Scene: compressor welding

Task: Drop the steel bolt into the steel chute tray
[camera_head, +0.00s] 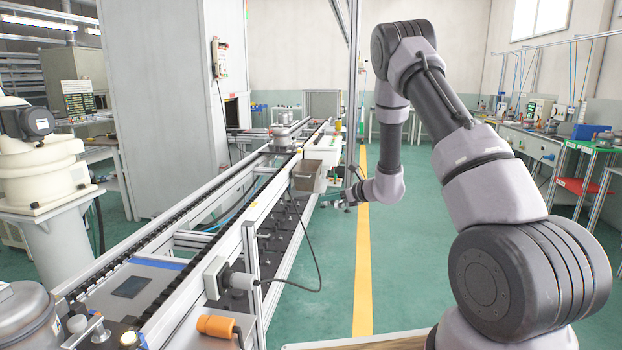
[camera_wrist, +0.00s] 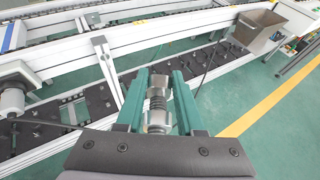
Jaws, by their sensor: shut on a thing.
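The steel bolt (camera_wrist: 157,102) stands out in the wrist view, a grey threaded piece between the two green fingers of my gripper (camera_wrist: 161,80). The fingers are shut on it. The steel chute tray (camera_wrist: 260,24) is an open metal box fixed to the side of the conveyor, at the upper right of the wrist view. The bolt is apart from the tray. In the head view the tray (camera_head: 304,178) is at the middle, and my gripper (camera_head: 338,203) is small, just right of it and lower. The bolt is too small to make out there.
The conveyor frame (camera_head: 262,196) runs along the left of the tray, with a lower black shelf (camera_wrist: 215,58) holding several small parts. A cable (camera_head: 312,262) hangs from a box on its side. The green floor (camera_head: 415,270) is clear, crossed by a yellow line (camera_head: 363,260).

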